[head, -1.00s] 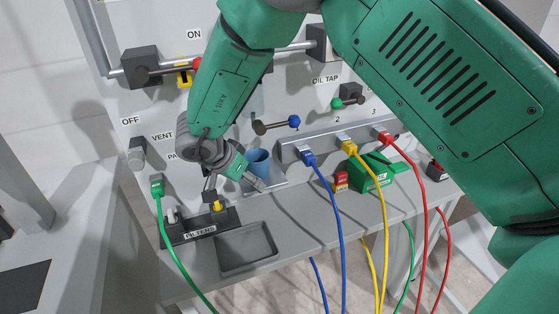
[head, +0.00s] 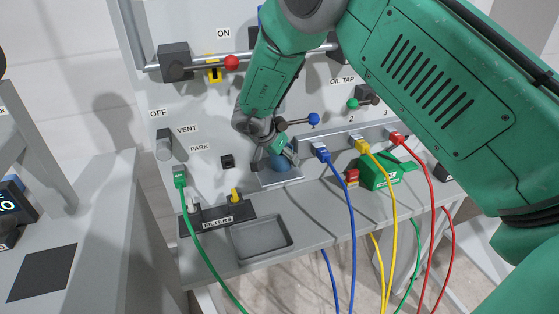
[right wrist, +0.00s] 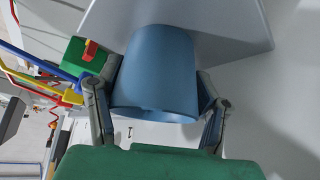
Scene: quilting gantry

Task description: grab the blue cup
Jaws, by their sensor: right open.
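The blue cup (head: 281,162) stands on a small grey ledge (head: 280,180) at the foot of the panel. In the head view my right gripper (head: 283,157) covers much of it. In the right wrist view the cup (right wrist: 157,75) fills the middle, with one finger of the right gripper on each side of it. The jaws are open around the cup, and I cannot tell whether either finger touches it. My left gripper is not in view.
A grey tray recess (head: 261,238) and a filters block (head: 217,219) lie on the bench. Blue (head: 350,220), yellow and red cables hang right of the cup. A green box (head: 380,172) sits behind them. A blue-knobbed lever (head: 313,119) sticks out above.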

